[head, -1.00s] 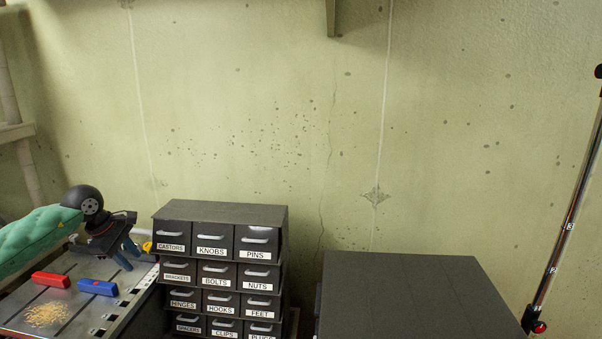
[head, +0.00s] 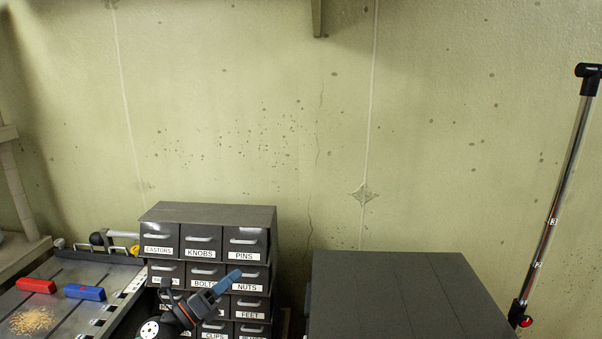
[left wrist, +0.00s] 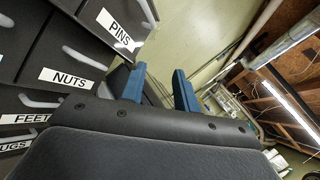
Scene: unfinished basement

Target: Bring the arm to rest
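My left gripper (head: 224,284) is in front of the dark drawer cabinet (head: 208,214), low in the head view, with its blue fingers angled up and to the right. In the left wrist view its two blue fingers (left wrist: 160,88) stand apart with nothing between them. The cabinet's labelled drawers, such as PINS and NUTS, show at the left of that view. My gripper hides part of the middle drawers in the head view. My right gripper is not in view.
A grey slotted table (head: 77,272) at the left holds a red block (head: 36,286), a blue block (head: 85,292) and a scattered tan pile (head: 33,320). A dark box-like top (head: 400,290) is bare at the right. A chrome pole (head: 556,200) stands far right.

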